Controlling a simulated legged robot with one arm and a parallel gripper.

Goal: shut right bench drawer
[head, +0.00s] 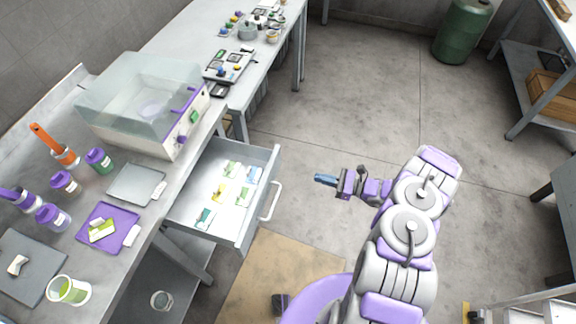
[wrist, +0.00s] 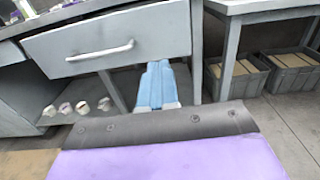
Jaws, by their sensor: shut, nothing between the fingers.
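The bench drawer (head: 262,209) is pulled out from under the left bench in the head view, with several small green, white and yellow packets inside. Its grey front with a pale bar handle (wrist: 100,52) fills the upper left of the wrist view. My gripper (head: 324,179) is shut and empty, with blue fingers pointing left toward the drawer front. In the head view it is to the right of the handle, with a gap between. In the wrist view the fingertips (wrist: 157,65) overlap the lower right part of the drawer front; contact cannot be told there.
The bench (head: 150,205) carries a clear-lidded machine (head: 150,100), bottles and trays. A second bench (head: 185,40) stands behind. Grey crates (wrist: 240,73) sit under a bench at right in the wrist view. Floor (head: 330,110) around my arm is open; a green barrel (head: 462,32) stands far off.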

